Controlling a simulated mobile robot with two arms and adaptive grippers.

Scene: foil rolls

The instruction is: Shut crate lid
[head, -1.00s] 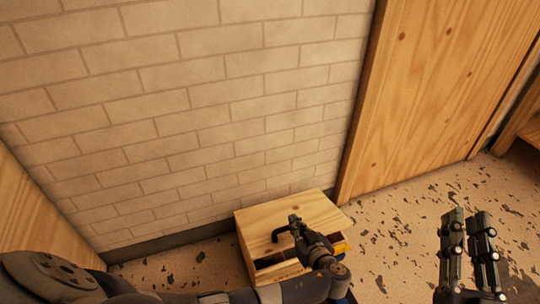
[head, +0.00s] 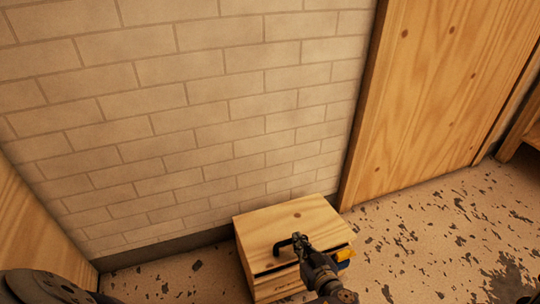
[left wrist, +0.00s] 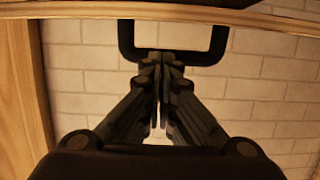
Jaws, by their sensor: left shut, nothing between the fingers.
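The wooden crate stands on the floor against the brick wall, its front face (head: 277,286) partly hidden by my left arm. Its lid (head: 290,218) lies nearly flat over it, with a dark gap at the front edge. A black handle (head: 283,245) is on the lid's front part; it also shows as a black loop (left wrist: 130,42) in the left wrist view. My left gripper (head: 299,240) is shut and empty, its fingertips (left wrist: 160,60) at the handle's lower bar in the picture; whether they touch cannot be told. My right gripper is out of view.
A yellow object (head: 344,254) shows at the crate's right front, beside my arm. A wooden panel (head: 440,90) stands right of the brick wall (head: 190,110). The speckled floor (head: 430,245) to the right is clear.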

